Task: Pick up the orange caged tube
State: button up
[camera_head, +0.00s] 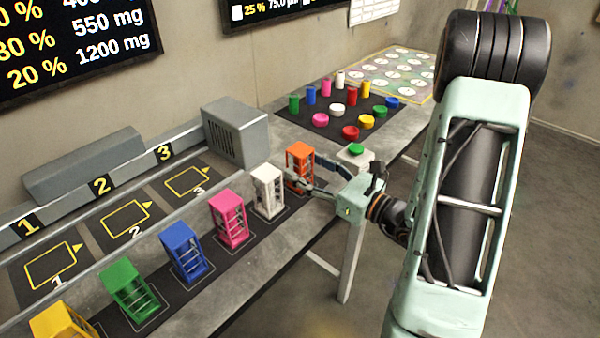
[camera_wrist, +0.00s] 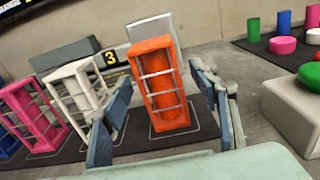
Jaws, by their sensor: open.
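The orange caged tube (camera_head: 300,166) stands upright at the right end of a row of caged tubes on a dark mat. In the wrist view the orange caged tube (camera_wrist: 158,90) shows an orange frame with pale crossbars and an orange cylinder inside. My gripper (camera_head: 312,176) is open, with one finger on either side of the orange tube in the picture. In the wrist view my gripper (camera_wrist: 165,105) has its left finger in front of the gap beside the white caged tube and its right finger to the right of the orange one. I cannot tell whether either finger touches it.
A white caged tube (camera_head: 267,191) stands close to the left, then pink (camera_head: 229,219), blue (camera_head: 184,252), green (camera_head: 129,292) and yellow (camera_head: 63,322) ones. A grey box (camera_head: 236,133) stands behind. A white block with a green button (camera_head: 355,152) is to the right.

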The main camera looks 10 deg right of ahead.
jog(key=shift+x, duration=1.15)
jog(key=c, duration=1.5)
